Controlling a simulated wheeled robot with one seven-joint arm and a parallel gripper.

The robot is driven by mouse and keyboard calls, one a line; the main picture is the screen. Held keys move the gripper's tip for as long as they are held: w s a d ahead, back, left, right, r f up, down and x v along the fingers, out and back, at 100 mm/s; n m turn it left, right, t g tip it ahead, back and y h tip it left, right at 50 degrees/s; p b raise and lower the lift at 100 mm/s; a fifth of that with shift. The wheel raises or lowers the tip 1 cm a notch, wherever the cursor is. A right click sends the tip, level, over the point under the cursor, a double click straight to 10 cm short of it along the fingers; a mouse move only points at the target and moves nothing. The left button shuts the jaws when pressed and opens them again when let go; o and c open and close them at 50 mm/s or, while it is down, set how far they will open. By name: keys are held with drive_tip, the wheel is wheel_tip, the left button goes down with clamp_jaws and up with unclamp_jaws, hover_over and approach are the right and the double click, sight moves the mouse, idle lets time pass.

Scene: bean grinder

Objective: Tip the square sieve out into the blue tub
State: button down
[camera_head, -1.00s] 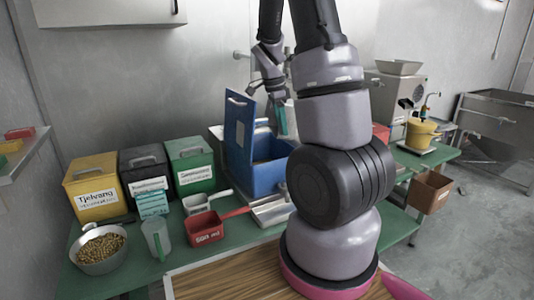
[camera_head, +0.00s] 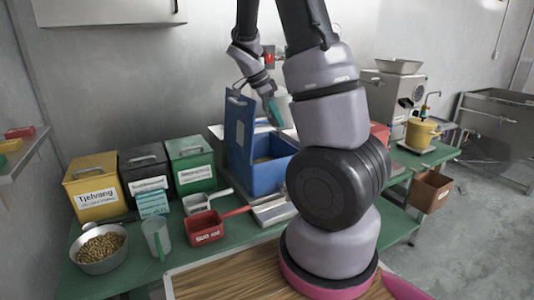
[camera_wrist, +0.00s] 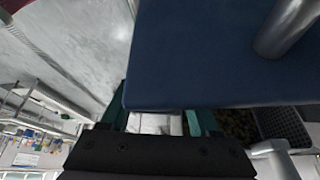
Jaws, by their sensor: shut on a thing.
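The blue tub (camera_head: 265,180) stands on the green table with its blue lid (camera_head: 238,140) upright at its left side. Its inside looks brownish. My gripper (camera_head: 273,112) is above the tub, right of the lid, with teal fingers pointing down. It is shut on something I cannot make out. In the wrist view a blue panel (camera_wrist: 200,55), likely the lid, covers the fingertips. A dark mesh (camera_wrist: 285,125) shows at its right, possibly the square sieve; I cannot tell. A flat metal piece (camera_head: 272,212) lies in front of the tub.
Yellow (camera_head: 95,185), black (camera_head: 147,170) and green (camera_head: 190,165) boxes stand left of the tub. A bowl of beans (camera_head: 98,247), a clear jug (camera_head: 157,237) and a red scoop (camera_head: 204,228) are nearer. A yellow pot (camera_head: 420,133) stands at the right.

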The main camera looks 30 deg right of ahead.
wheel_tip(320, 180, up, 6)
drive_tip(key=a+g+h, duration=0.1)
drive_tip(key=a+h, duration=0.1)
drive_tip(key=h, duration=0.2)
drive_tip(key=shift+w+p, duration=0.3)
drive_tip(key=shift+p, duration=0.1)
idle(0.6)
drive_tip(key=shift+a, duration=0.1)
idle(0.5)
